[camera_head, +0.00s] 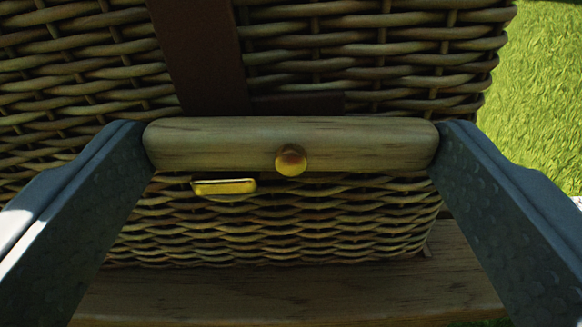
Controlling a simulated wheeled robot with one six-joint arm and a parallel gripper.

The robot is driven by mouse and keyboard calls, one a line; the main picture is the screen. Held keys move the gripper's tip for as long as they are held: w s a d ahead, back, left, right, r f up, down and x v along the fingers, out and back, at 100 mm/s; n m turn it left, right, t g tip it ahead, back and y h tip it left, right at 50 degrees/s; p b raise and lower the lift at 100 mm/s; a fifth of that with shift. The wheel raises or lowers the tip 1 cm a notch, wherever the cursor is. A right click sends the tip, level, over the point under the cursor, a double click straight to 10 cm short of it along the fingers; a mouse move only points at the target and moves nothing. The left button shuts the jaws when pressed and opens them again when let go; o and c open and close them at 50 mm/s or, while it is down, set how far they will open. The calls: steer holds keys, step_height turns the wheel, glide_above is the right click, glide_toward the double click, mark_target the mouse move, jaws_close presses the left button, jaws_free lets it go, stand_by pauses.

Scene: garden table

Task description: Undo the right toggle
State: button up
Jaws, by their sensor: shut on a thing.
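The right toggle (220,145) is a wooden bar with rounded ends and a round brass pin head (291,160) near its lower middle. It lies level across the front of the wicker basket (290,222). My gripper (291,148) is shut on the toggle, with one grey finger at each end of the bar. A brass loop or plate (225,187) shows just below the bar, left of the pin. A dark leather strap (200,60) comes down from above to behind the bar. Where strap and toggle meet is hidden.
The wicker lid (370,60) fills the top of the view. A wooden table plank (300,295) runs below the basket. Green grass (545,90) shows at the right, with open room there.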

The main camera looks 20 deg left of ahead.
steer(key=m, duration=0.8)
steer(key=shift+m, duration=0.3)
steer(key=m, duration=0.4)
steer(key=shift+m, duration=0.3)
steer(key=shift+f+m, duration=0.1)
steer(key=shift+m, duration=1.8)
steer(key=o, duration=0.8)
steer(key=shift+d, duration=0.1)
steer(key=v, duration=1.7)
steer(key=shift+s, duration=0.25)
